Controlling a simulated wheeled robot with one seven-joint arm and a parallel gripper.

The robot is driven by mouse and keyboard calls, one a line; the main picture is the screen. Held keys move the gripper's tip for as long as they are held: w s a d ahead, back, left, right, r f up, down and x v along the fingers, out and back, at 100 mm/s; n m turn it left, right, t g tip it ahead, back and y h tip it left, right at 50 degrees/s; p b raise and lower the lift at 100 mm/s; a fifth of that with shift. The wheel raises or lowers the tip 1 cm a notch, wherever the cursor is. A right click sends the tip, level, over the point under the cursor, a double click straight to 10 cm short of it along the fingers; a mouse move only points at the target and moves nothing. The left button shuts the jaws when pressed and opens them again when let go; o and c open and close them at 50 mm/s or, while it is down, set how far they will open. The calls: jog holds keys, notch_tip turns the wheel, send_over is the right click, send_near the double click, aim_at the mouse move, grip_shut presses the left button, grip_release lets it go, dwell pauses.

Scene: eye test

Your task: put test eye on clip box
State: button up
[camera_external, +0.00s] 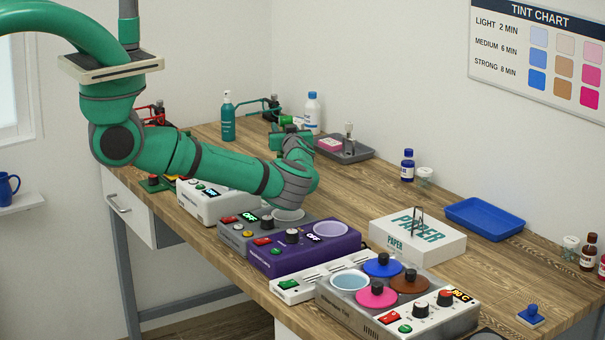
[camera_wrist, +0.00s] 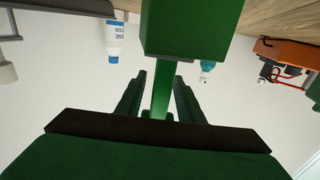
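I cannot tell for certain which thing is the test eye or which is the clip box. A white box marked PAPER (camera_external: 418,240) with a dark wire piece on top stands right of the machines. A small blue block with a knob (camera_external: 531,316) lies at the front right. My gripper (camera_external: 281,140) is above the back of the bench, well apart from both. Green parts cover much of that view.
Several machines line the front edge, including a purple one (camera_external: 275,261) and a tint unit with coloured lids (camera_external: 455,322). A grey tray (camera_external: 358,155), a white bottle (camera_external: 312,115) and a teal bottle (camera_external: 228,122) stand at the back. A blue tray (camera_external: 485,219) is right. Bare wood lies between.

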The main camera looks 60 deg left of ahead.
jog(key=v, duration=1.2)
jog(key=shift+w+r, duration=0.1)
jog(key=shift+r, duration=0.05)
